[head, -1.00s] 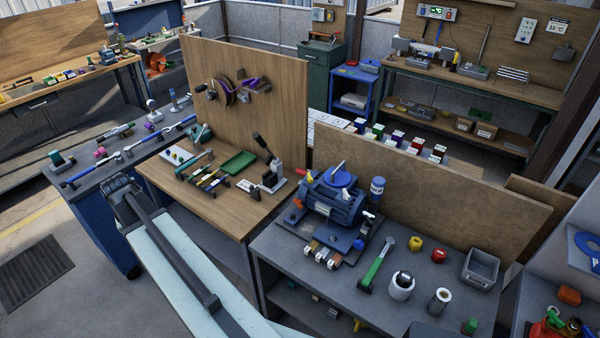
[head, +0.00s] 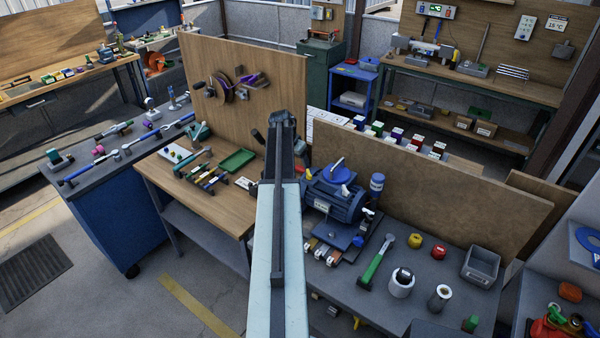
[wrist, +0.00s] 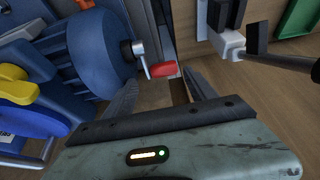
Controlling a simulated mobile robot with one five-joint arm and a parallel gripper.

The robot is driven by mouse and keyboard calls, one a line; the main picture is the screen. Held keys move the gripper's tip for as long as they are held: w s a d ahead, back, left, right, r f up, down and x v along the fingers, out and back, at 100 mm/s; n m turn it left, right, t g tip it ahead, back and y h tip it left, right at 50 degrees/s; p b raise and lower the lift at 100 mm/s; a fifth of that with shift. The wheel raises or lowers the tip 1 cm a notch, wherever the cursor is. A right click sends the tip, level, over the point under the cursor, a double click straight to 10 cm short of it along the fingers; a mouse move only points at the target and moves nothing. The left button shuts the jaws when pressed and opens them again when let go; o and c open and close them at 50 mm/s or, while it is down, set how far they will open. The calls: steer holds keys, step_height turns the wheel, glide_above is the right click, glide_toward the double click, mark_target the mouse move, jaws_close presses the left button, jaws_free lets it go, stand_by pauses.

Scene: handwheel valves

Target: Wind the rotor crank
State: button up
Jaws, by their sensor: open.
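The rotor crank shows in the wrist view as a dark arm and pale hub on the end of the blue motor, with a red handle (wrist: 163,69). The blue motor (head: 337,198) stands on the grey bench, and its end also shows in the wrist view (wrist: 95,52). My gripper (wrist: 163,90) is open and empty. Its two fingers point towards the red handle, which shows between and just past their tips; I see no contact. In the head view my arm covers much of the crank side of the motor.
A lever press (wrist: 228,42) stands close on the right in the wrist view, by a green tray (head: 238,160). A wooden panel (head: 430,185) rises behind the motor.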

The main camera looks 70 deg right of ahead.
mark_target(301, 170)
steer(key=b+x, duration=0.4)
steer(key=x, duration=0.2)
steer(key=shift+f+b, duration=0.15)
steer(key=shift+b, duration=0.2)
steer(key=c, duration=1.1)
steer(key=shift+a, duration=0.15)
